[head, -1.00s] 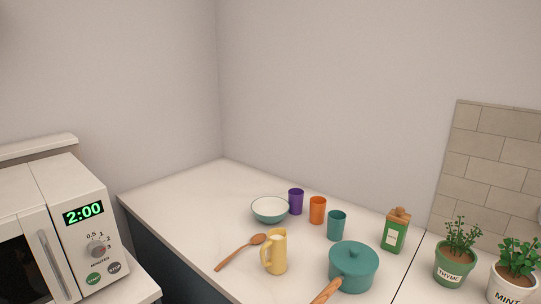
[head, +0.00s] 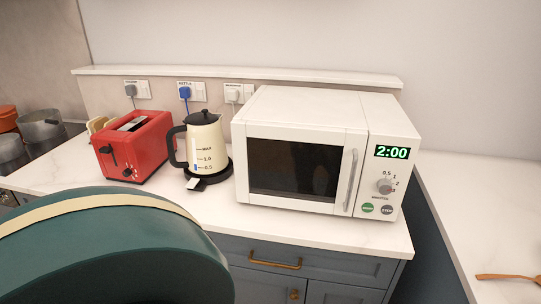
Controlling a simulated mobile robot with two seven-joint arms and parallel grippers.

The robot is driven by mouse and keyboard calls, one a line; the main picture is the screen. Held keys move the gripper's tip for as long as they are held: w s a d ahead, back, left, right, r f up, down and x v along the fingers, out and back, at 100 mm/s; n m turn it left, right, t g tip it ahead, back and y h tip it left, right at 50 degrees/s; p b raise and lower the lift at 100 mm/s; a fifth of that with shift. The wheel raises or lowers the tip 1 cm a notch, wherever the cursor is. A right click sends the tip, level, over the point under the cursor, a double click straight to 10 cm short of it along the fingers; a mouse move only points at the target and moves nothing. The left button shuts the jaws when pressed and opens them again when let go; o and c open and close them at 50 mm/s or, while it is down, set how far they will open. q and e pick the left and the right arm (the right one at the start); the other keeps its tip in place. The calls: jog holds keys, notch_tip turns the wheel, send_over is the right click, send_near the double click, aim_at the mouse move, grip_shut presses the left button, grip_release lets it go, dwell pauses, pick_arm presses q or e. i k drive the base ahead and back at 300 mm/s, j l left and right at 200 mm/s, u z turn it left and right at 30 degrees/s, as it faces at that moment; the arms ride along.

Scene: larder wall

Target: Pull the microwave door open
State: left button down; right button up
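The white microwave (head: 300,110) stands on the counter, right of the middle in the head view. Its door (head: 295,168) with a dark window is shut. A vertical silver handle (head: 350,180) is on the door's right side. The control panel beside it shows 2:00 in green, with a dial, a green button and a grey button below. Neither of my grippers is in view, so I cannot see whether they are open or shut.
A cream kettle (head: 204,142) and a red toaster (head: 137,148) stand left of the microwave. A large dark green rounded thing with a cream band (head: 120,255) fills the lower left foreground. Clear counter (head: 385,236) lies before the microwave. A wooden spoon (head: 505,278) lies at right.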

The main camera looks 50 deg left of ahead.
aim_at(299, 167)
jog(key=u, duration=1.45)
